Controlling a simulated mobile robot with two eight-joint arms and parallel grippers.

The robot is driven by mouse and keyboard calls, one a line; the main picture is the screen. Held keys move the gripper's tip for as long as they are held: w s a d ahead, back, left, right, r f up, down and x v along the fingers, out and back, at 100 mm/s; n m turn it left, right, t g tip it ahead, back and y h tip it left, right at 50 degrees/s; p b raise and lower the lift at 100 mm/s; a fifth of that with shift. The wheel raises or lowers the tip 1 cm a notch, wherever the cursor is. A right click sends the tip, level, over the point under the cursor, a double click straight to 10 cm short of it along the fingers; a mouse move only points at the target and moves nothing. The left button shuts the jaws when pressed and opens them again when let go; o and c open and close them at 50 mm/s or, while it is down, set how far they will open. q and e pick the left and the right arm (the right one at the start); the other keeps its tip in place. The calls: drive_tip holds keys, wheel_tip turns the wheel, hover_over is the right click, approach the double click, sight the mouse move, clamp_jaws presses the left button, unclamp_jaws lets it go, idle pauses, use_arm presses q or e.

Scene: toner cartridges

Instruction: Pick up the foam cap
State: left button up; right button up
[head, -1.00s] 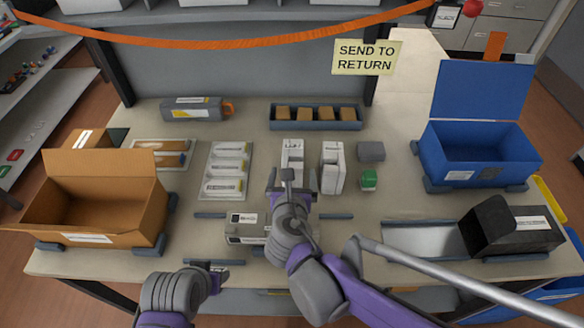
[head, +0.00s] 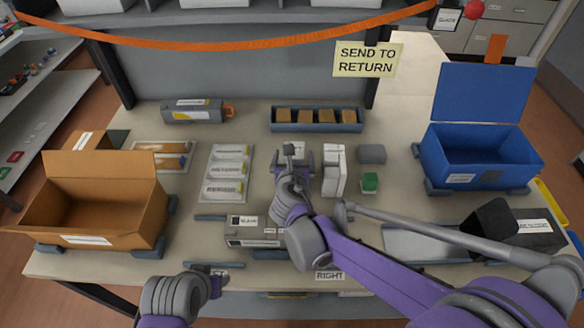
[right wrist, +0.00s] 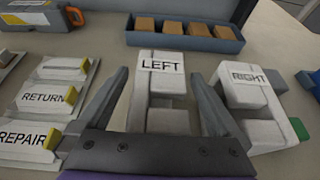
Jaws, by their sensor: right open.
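Two white foam caps stand on the table. The one labelled LEFT (right wrist: 160,66) is in the middle of the right wrist view, and only its far end (head: 299,144) shows in the head view. The one labelled RIGHT (head: 334,170) stands just to its right, and it also shows in the right wrist view (right wrist: 250,95). My right gripper (head: 294,163) is open, with its fingers (right wrist: 160,88) on either side of the LEFT cap, apparently not closed on it. My left gripper (head: 216,281) is low at the front left, away from the caps; its jaws are unclear.
A tray of brown blocks (head: 275,127) lies behind the caps. A grey block (head: 371,153) and a green block (head: 369,182) are right of them, a label tray (head: 247,175) left. An open cardboard box (head: 90,220) stands left, a blue bin (head: 480,160) right.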

drive_tip(key=c, duration=1.3)
drive_tip(key=shift+r, duration=0.15)
